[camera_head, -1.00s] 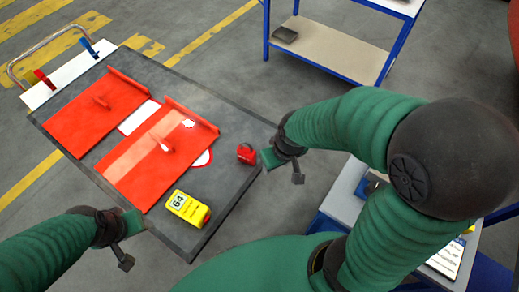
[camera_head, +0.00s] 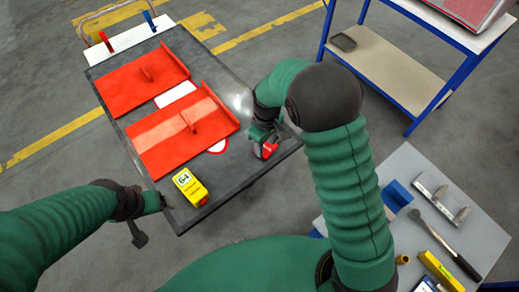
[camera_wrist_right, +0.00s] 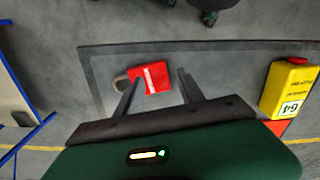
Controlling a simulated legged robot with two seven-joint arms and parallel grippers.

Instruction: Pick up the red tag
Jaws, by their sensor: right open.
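The red tag (camera_head: 269,151) is a small red block near the right edge of the dark table, partly hidden by my right gripper (camera_head: 262,142) in the head view. In the right wrist view the red tag (camera_wrist_right: 150,77) shows a white stripe and a grey loop at its left. It appears between the two spread fingers of my right gripper (camera_wrist_right: 158,77), which is open and not closed on it. My left gripper (camera_head: 160,205) is at the table's near left edge, away from the tag; its jaw state is unclear.
On the dark table (camera_head: 237,95) lie red panels with handles (camera_head: 185,130) and a yellow box marked 64 (camera_head: 189,187); the yellow box also shows in the wrist view (camera_wrist_right: 289,88). A grey bench with tools (camera_head: 405,165) stands at the right, and a blue-framed shelf (camera_head: 385,65) behind.

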